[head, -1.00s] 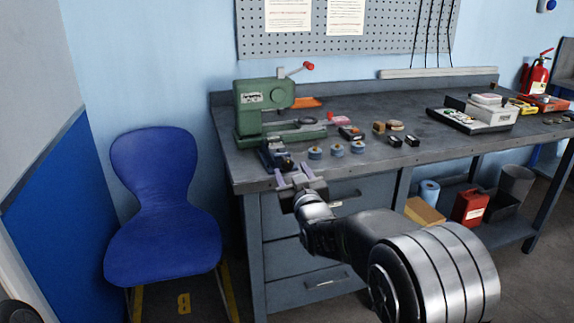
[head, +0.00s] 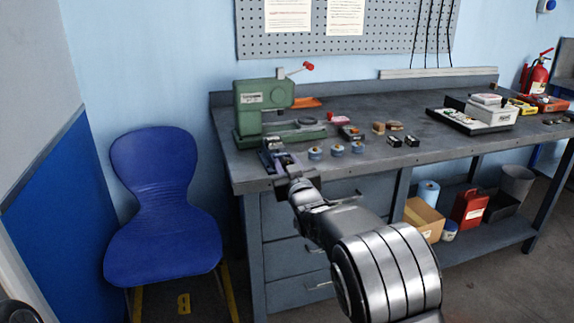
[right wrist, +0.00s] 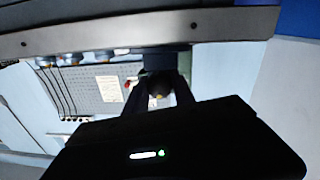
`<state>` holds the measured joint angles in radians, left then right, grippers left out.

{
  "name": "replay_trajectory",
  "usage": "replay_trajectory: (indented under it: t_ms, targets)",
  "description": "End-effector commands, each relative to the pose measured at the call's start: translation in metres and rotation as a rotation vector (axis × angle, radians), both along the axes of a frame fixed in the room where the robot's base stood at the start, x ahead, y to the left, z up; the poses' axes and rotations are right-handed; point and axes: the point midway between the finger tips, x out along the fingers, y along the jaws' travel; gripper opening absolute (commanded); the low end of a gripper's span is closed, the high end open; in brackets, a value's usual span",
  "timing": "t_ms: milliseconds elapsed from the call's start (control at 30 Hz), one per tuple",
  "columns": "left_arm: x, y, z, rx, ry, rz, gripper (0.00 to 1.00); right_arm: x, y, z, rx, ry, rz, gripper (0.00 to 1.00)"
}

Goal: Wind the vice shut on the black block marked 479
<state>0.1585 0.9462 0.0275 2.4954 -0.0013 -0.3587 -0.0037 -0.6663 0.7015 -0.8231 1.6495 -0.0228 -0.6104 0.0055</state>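The small blue vice (head: 267,157) stands at the front left edge of the bench, partly hidden by my right gripper. My right gripper (head: 281,160) is at the front of the vice with its fingers pointing at it. In the right wrist view a dark round knob (right wrist: 158,89) sits between the two open fingers, in front of the vice body (right wrist: 166,61). A light gap shows beside the knob, so the fingers do not look closed on it. Small dark blocks (head: 394,141) lie on the bench, but no number is readable. Whether a block sits in the vice cannot be told. My left gripper is not in view.
A green press (head: 262,105) stands just behind the vice. Several blue-grey round pieces (head: 337,151) stand to the right, near the front edge. A scale-like device (head: 478,116) is farther right. A blue chair (head: 160,200) stands left of the bench (head: 430,150).

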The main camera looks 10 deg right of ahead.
Motion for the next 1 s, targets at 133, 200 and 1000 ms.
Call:
replay_trajectory:
  t_ms: [133,200,1000]
  targets:
    - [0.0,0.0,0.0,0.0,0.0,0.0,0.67,0.0,0.0,0.0,0.0,0.0,-0.001,0.15]
    - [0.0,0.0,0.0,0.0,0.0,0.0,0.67,0.0,0.0,0.0,0.0,0.0,-0.001,0.09]
    - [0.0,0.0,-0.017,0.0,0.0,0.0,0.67,0.0,-0.003,-0.002,0.133,0.006,-0.003,0.0]
